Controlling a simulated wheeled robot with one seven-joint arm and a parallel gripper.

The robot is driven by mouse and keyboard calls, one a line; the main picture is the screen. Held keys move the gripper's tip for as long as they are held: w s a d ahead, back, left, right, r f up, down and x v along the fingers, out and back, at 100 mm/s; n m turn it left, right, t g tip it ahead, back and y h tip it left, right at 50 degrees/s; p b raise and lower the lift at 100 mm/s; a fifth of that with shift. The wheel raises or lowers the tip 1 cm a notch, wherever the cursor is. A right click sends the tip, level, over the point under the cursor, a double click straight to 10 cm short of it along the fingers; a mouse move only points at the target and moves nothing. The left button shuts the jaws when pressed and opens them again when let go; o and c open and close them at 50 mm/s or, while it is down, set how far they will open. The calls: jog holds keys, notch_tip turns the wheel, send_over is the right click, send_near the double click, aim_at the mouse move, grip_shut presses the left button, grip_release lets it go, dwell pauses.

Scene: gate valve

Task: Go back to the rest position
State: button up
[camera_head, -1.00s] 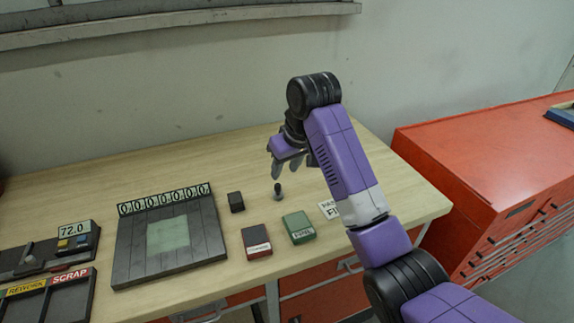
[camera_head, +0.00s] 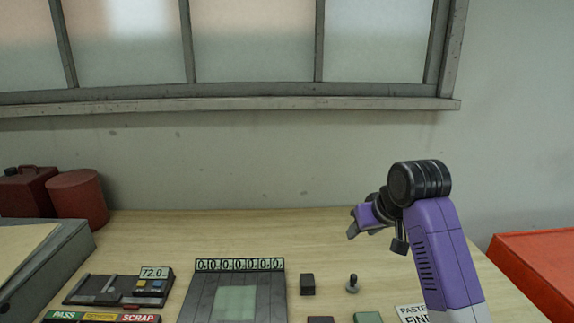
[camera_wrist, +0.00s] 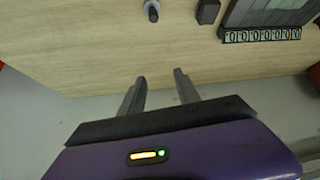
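My gripper (camera_wrist: 160,78) shows in the wrist view with its two fingers apart and nothing between them. In the head view my gripper (camera_head: 352,224) is held above the back right of the table (camera_head: 160,240). A small dark knob-topped piece (camera_head: 352,284) stands upright on the table below it, apart from the fingers; the piece also shows at the top of the wrist view (camera_wrist: 152,10).
A dark block (camera_head: 307,284) and a scale (camera_head: 235,300) with a row of zeros lie left of the knob piece. A panel reading 72.0 (camera_head: 120,288) is farther left. Red containers (camera_head: 76,198) stand at the back left. An orange cabinet (camera_head: 535,265) is at right.

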jog(key=s+f+t, duration=0.2)
jog(key=s+f, duration=0.2)
jog(key=s, duration=1.4)
jog(key=s+f+m+t, duration=0.1)
jog(key=s+f+t, duration=0.2)
jog(key=s, duration=1.5)
jog(key=s+f+m+t+h, duration=0.1)
jog(key=s+f, duration=0.4)
jog(key=s, duration=1.4)
jog(key=shift+a+f+t+b, duration=0.25)
jog(key=shift+f+t+b, duration=0.15)
jog(key=shift+t, duration=0.3)
jog(key=shift+o, duration=0.4)
jog(key=shift+w+f, duration=0.1)
jog(key=shift+w, duration=0.05)
